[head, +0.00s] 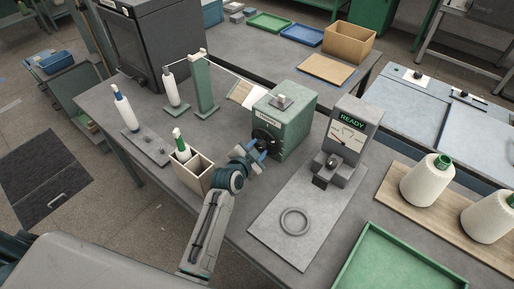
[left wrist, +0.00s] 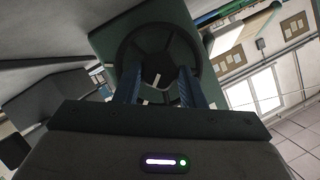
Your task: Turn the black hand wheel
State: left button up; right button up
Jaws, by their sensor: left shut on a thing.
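The black hand wheel (head: 265,136) sits on the front face of the green winder housing (head: 293,123) in the head view, partly hidden by my gripper. In the left wrist view the hand wheel (left wrist: 157,52) is a dark round disc with spokes, straight ahead. My left gripper (head: 257,149) reaches it from the front. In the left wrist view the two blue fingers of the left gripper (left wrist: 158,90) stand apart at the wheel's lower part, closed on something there. The exact contact is dark and hard to see. My right gripper is in neither view.
A grey gauge box reading READY (head: 353,131) stands right of the winder, with a grey ring (head: 294,221) on the plate before it. A divided box (head: 194,173) is close left of my arm. A green tray (head: 392,264) and white cones (head: 427,180) are at the right.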

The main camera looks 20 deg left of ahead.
pick_arm(q)
jog(key=shift+a+n+g+h, duration=0.1)
jog(key=shift+n+g+h, duration=0.2)
jog(key=shift+n+h, duration=0.35)
jog(key=shift+w+n+g+h+p, duration=0.1)
jog(key=shift+n+g+h+p, duration=0.25)
jog(key=shift+n, duration=0.6)
jog(key=o, duration=1)
jog(key=shift+a, duration=0.1)
jog(key=b+v, duration=0.2)
jog(key=v, duration=0.8)
jog(key=shift+s+a+r+b, duration=0.15)
jog(key=shift+s+b, duration=0.2)
jog(key=shift+b, duration=0.05)
